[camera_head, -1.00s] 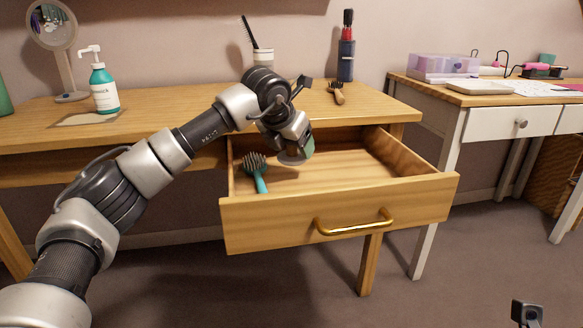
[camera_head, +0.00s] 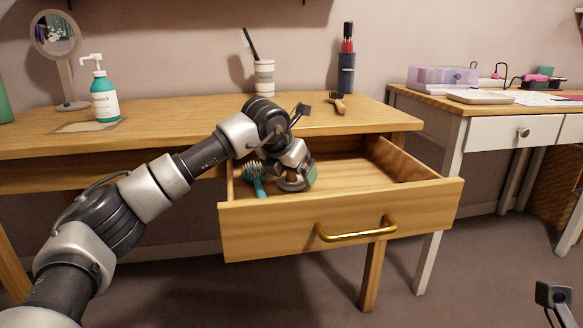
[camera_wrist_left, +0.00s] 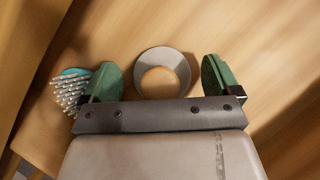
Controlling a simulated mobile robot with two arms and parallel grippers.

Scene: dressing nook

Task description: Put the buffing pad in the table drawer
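The buffing pad appears to be the grey round piece with a tan centre (camera_wrist_left: 145,60), low in the open table drawer (camera_head: 340,222). In the head view the pad (camera_head: 290,185) shows just under my left gripper (camera_head: 298,178). In the left wrist view, the green fingers of my left gripper (camera_wrist_left: 161,80) stand open on both sides of the pad, with a gap on each side. Whether the pad rests flat on the drawer floor is hard to tell. My right gripper's fingers are not in view.
A teal brush (camera_head: 256,180) lies in the drawer, left of my gripper, close to the left finger. The drawer's right side is free. A pump bottle (camera_head: 105,98), striped cup (camera_head: 264,78), mirror (camera_head: 56,36) and small brush (camera_head: 338,102) are on the tabletop.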

